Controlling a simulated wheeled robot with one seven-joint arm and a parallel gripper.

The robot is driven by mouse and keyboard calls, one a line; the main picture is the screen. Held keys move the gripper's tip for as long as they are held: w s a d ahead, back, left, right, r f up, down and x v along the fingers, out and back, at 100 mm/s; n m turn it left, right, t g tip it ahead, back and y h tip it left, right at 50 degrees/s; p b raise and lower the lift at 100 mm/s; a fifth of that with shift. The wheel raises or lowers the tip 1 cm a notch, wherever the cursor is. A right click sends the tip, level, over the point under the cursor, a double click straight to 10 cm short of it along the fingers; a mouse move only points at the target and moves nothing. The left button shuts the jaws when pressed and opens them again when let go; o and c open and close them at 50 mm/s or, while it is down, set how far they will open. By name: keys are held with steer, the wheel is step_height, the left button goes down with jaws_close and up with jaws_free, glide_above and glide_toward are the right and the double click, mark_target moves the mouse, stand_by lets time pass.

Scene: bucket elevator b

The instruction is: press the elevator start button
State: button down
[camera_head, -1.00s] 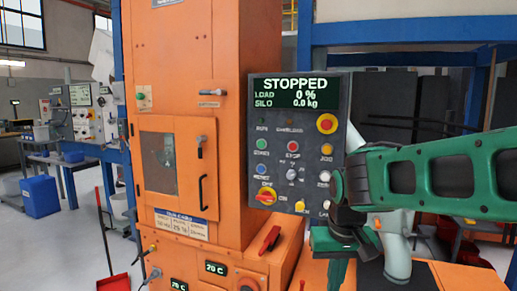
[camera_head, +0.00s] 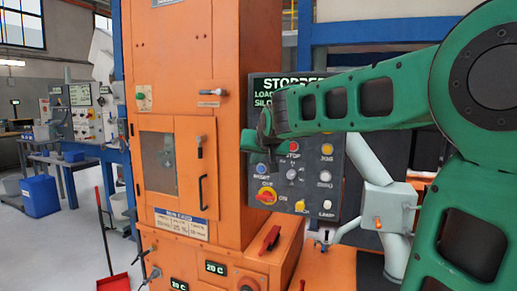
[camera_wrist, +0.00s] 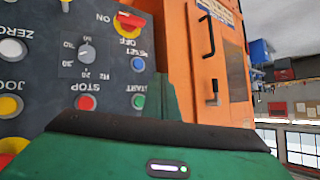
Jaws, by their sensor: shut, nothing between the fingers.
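The control panel (camera_head: 325,170) stands on the right of the orange elevator, its screen partly covered by my arm and reading STOPPED. The green start button (camera_wrist: 138,101) shows in the wrist view, between the red stop button (camera_wrist: 86,102) and the orange cabinet edge. In the head view the start button is hidden behind my gripper (camera_head: 255,140). My gripper is shut and empty, and part of its green finger (camera_wrist: 167,100) shows beside the start button in the wrist view. I cannot tell whether the fingertip touches the panel.
Nearby on the panel are the blue reset button (camera_head: 262,170), a dial (camera_head: 292,174) and the red-yellow on/off switch (camera_head: 266,196). A cabinet door handle (camera_head: 203,192) sticks out to the left. A red lever (camera_head: 270,239) lies below the panel.

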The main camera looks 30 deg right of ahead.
steer(key=shift+w+a+r+t, duration=0.25)
steer(key=shift+w+a+r, duration=0.05)
steer(key=shift+w+r, duration=0.35)
steer(key=shift+w+a+r+t, duration=0.25)
steer(key=shift+w+a+r, duration=0.05)
steer(key=shift+w+r, duration=0.3)
steer(key=shift+d, duration=0.1)
steer(key=w+d, duration=0.5)
steer(key=d, duration=0.1)
steer(key=shift+w+d, duration=0.2)
steer(key=shift+d, duration=0.2)
stand_by(1.3)
steer(key=shift+w+d, duration=0.15)
steer(key=shift+d, duration=0.2)
steer(key=shift+w+d, duration=0.25)
steer(key=shift+d, duration=0.05)
stand_by(0.8)
steer(key=shift+s+a, duration=0.1)
stand_by(0.3)
steer(key=shift+s+a, duration=0.4)
steer(key=shift+a, duration=0.15)
